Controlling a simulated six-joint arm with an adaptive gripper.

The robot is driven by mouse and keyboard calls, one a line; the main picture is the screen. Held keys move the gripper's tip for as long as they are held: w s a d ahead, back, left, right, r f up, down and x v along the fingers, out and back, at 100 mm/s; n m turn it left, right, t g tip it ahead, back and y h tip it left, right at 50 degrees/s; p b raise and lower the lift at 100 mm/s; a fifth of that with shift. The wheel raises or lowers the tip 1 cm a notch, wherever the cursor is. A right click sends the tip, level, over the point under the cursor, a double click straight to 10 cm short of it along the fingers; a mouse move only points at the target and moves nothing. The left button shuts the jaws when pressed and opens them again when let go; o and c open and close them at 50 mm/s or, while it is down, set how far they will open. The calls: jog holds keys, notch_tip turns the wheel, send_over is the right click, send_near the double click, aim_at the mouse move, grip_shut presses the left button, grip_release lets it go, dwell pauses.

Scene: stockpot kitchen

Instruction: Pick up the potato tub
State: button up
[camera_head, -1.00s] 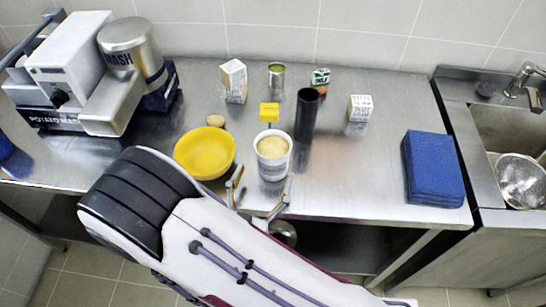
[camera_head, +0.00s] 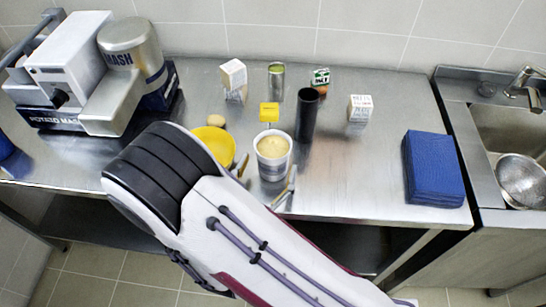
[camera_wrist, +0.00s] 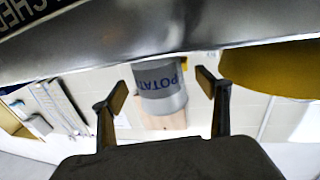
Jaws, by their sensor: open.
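The potato tub (camera_head: 273,158) is a white cup with a grey band and pale yellow contents, upright near the front edge of the steel counter. In the wrist view it shows upside down with "POTAT" lettering (camera_wrist: 158,84). My gripper (camera_head: 267,168) is open, with one finger to the left of the tub and one to the right. In the wrist view the tub stands in the gap between the fingertips (camera_wrist: 162,88), with space visible on both sides. I hold nothing.
A yellow bowl (camera_head: 218,142) stands close at left, partly hidden by my arm. A dark cylinder (camera_head: 306,118) and a yellow block (camera_head: 269,112) stand behind. Cartons and a can line the back. Blue cloths (camera_head: 433,168) lie right; the counter between is clear.

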aim_at(277, 143)
jog(key=shift+w+d+r, duration=0.15)
jog(key=shift+w+r, duration=0.05)
jog(key=shift+w, duration=0.2)
jog(key=shift+w+d+r, duration=0.15)
jog(key=shift+w, duration=0.2)
jog(key=shift+w+d, duration=0.2)
jog(key=shift+w, duration=0.9)
jog(key=c, duration=1.6)
jog(key=shift+r, duration=0.2)
jog(key=shift+r, duration=4.85)
